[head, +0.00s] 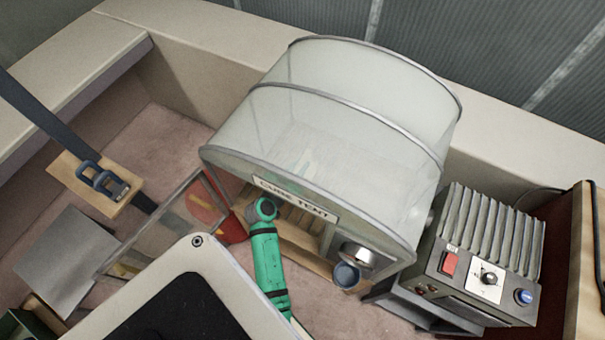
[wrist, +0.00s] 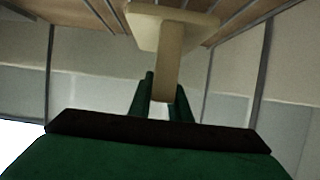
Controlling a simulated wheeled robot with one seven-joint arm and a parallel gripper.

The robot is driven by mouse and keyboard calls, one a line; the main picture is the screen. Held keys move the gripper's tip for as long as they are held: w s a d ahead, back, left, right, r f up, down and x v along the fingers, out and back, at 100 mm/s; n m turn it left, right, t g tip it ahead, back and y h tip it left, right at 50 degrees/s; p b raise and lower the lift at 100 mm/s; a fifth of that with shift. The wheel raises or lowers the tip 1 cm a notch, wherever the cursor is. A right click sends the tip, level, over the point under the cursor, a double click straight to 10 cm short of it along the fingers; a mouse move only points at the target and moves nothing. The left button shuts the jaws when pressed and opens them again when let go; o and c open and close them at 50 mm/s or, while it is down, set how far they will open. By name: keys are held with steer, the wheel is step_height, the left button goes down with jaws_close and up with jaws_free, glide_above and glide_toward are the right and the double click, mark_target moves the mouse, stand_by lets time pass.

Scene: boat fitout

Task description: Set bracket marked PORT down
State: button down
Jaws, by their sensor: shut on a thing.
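A pale tan T-shaped bracket (wrist: 167,72) is in my gripper (wrist: 162,92) in the wrist view. The green fingers are shut on its stem, and its wide plate is at the top of the picture, close to wooden slats (wrist: 220,28). I cannot tell whether plate and slats touch. No PORT marking is readable. In the head view my green arm reaches into the front opening of the clear tent (head: 375,95) labelled CURE TENT. The slatted wooden rack (head: 300,216) shows inside. My gripper and the bracket are hidden there.
A clear door panel (head: 150,245) stands open left of the opening. A round metal fitting (head: 358,255) and a blue cup (head: 346,275) are at its right. A ribbed grey control box (head: 475,265) stands right of the tent. A wooden board (head: 68,170) with a strap buckle lies left.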

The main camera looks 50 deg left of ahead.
steer(key=shift+f, duration=2.75)
steer(key=shift+f, duration=0.1)
steer(key=c, duration=1.6)
jaws_free()
steer(key=shift+c, duration=0.2)
steer(key=shift+s, duration=0.1)
steer(key=v, duration=1.2)
steer(key=shift+a, duration=0.1)
